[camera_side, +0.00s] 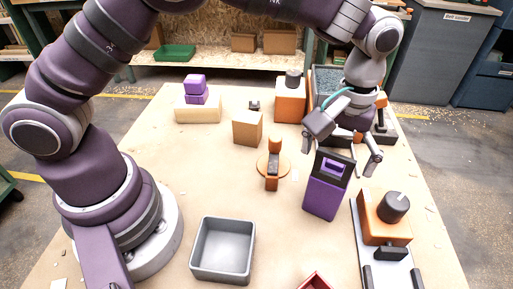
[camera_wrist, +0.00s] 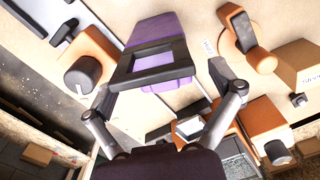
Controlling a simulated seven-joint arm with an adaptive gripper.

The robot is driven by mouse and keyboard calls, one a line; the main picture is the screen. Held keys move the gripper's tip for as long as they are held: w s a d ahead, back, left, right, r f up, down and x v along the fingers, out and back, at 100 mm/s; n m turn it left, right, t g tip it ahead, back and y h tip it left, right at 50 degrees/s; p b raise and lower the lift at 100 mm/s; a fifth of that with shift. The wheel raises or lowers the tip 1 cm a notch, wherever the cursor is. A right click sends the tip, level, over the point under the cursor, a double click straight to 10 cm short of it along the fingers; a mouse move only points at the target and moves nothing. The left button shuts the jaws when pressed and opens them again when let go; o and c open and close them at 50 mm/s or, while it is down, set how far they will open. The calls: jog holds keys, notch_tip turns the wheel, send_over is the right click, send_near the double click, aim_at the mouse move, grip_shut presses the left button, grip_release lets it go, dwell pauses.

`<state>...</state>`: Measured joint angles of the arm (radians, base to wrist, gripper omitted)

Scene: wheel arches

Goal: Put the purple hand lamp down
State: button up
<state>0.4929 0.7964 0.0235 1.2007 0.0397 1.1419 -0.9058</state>
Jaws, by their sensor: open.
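The purple hand lamp (camera_side: 322,198) stands on the table right of centre, a purple block with a black frame-like handle on top. In the wrist view the lamp (camera_wrist: 160,32) is at upper centre, its black handle towards me. My gripper (camera_side: 342,154) is just above and behind the handle, fingers spread wide. In the wrist view my gripper (camera_wrist: 163,82) has one finger at each end of the handle. I cannot tell whether either finger touches it. The lamp's underside is hidden.
An orange tool with a black knob (camera_side: 384,216) stands close on the right. An orange round-based item (camera_side: 272,168) is on the left. A grey open bin (camera_side: 223,250) and a red tray (camera_side: 315,281) are nearer the front. Orange and grey boxes stand behind. Bare table lies between bin and lamp.

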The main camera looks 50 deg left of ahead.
aim_at(333, 170)
notch_tip(333, 170, up, 6)
jog(key=shift+r, duration=0.15)
jog(key=s+a+r+m+t, duration=0.2)
jog(key=s+a+r, duration=0.2)
jog(key=a+r, duration=0.3)
jog(key=s+a+f+m+t, duration=0.2)
jog(key=s+a+t, duration=0.1)
jog(key=s+a, duration=0.5)
jog(key=shift+s+a+f+m+t, duration=0.3)
jog(key=shift+s+f, duration=0.1)
jog(key=shift+s, duration=0.15)
